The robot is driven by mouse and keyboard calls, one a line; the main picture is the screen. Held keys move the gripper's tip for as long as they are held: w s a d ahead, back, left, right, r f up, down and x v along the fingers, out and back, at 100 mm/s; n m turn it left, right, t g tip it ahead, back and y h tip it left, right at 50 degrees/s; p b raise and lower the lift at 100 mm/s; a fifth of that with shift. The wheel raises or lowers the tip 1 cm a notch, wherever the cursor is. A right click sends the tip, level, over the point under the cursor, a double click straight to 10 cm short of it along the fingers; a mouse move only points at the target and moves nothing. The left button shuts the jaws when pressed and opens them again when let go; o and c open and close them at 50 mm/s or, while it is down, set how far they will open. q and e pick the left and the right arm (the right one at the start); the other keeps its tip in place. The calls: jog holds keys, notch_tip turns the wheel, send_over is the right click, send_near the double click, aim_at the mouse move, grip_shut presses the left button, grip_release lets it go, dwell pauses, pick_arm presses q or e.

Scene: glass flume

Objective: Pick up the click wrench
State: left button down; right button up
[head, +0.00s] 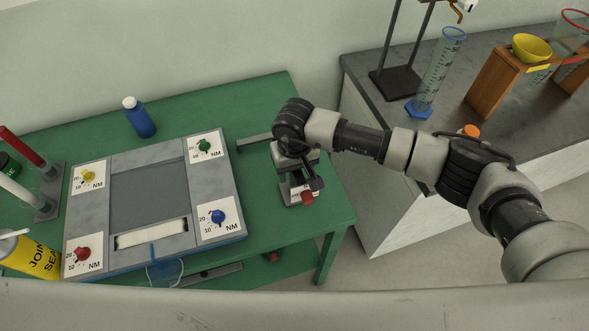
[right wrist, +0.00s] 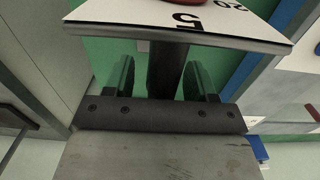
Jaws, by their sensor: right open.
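My right gripper (head: 303,181) points down over the right end of the green table. It is open; in the right wrist view its two fingers (right wrist: 160,78) stand either side of a dark upright shaft (right wrist: 166,70), with no clear contact. A white plate with numbers (right wrist: 180,22) and a red part tops that view. In the head view a small pale piece with a red knob (head: 307,197) shows just below the gripper. This looks like the click wrench, but the arm hides most of it, so I cannot be sure. My left gripper is not in view.
A grey panel (head: 150,182) with coloured dials fills the table's middle. A blue bottle (head: 139,117) stands behind it, a yellow can (head: 30,254) at front left. A grey bar (head: 255,142) lies left of my gripper. A bench (head: 400,105) with glassware stands right.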

grip_shut()
dwell(0.3)
jog(key=shift+w+r, duration=0.1)
jog(key=shift+r, duration=0.05)
